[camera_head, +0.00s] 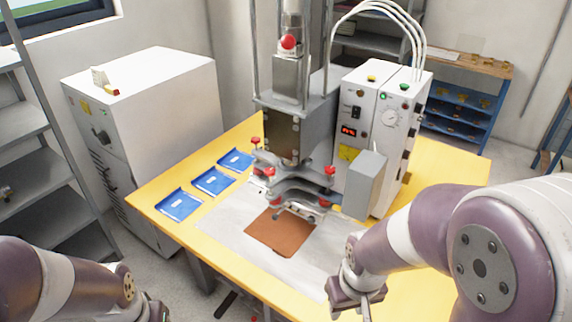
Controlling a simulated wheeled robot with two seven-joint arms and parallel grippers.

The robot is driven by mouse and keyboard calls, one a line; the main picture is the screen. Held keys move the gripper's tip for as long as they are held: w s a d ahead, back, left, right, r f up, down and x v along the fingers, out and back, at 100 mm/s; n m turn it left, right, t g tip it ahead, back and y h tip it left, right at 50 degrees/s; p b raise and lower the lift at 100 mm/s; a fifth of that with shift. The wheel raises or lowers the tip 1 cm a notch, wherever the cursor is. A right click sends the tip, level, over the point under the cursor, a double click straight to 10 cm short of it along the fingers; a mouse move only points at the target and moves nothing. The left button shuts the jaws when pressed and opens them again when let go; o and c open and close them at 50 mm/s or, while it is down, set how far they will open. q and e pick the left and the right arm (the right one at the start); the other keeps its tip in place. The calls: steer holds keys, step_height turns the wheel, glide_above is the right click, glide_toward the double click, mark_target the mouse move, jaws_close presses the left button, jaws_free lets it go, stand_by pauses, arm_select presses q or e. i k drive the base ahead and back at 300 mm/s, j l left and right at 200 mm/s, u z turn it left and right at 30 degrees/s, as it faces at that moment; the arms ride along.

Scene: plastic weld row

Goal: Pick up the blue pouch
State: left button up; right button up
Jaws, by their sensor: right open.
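Three flat blue pouches lie in a slanting row on the left part of the yellow table (150,194). The nearest blue pouch (178,204) is at the table's left edge, the middle blue pouch (213,181) is behind it, and the farthest blue pouch (236,160) is close to the press. My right gripper (362,305) is open and empty near the table's front right, well away from the pouches. My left arm comes in at the bottom left; only a dark bit of my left gripper (154,312) shows at the frame's bottom edge, and its fingers are hidden.
A welding press (290,140) with red knobs stands mid-table, beside a white control box (380,125). A brown sheet (280,231) lies on a pale mat (222,217) before the press. A white cabinet (165,110) stands left of the table. Grey shelves (30,165) are far left.

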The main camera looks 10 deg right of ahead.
mark_target(213, 181)
steer(key=i+j+u, duration=0.45)
steer(key=i+u, duration=0.2)
steer(key=i+j+u, duration=0.1)
steer(key=i+u, duration=0.2)
steer(key=i, duration=0.15)
steer(key=i+j+z, duration=0.2)
steer(key=i, duration=0.25)
steer(key=i+j+z, duration=0.15)
steer(key=i, duration=0.35)
steer(key=i+j+z, duration=0.2)
steer(key=i, duration=0.25)
steer(key=i+j+z, duration=0.55)
